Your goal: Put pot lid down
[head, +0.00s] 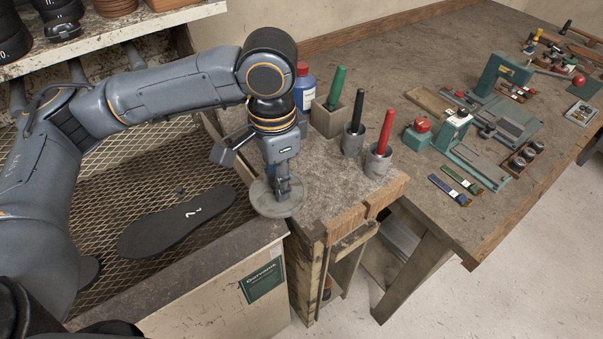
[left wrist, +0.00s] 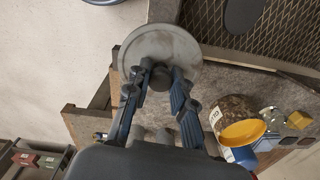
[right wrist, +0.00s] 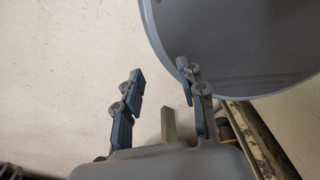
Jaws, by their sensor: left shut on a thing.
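The pot lid (head: 262,203) is a flat grey disc with a central knob. My left gripper (head: 284,192) is shut on the knob from above, at the near left corner of the small workbench (head: 330,195). In the left wrist view the lid (left wrist: 165,45) overlaps the bench edge and the mesh surface, with the fingers (left wrist: 160,82) around its dark knob. I cannot tell whether its underside touches the bench. A brown-and-yellow pot (left wrist: 243,131) stands on the bench in that view. My right gripper (right wrist: 160,82) is open and empty, seen only in the right wrist view.
Holders with a green (head: 337,88), a black (head: 358,110) and a red handle (head: 386,130) stand beyond the lid. A blue bottle (head: 305,90) is behind. A dark sole (head: 165,228) lies on the mesh. The bench's front middle is clear.

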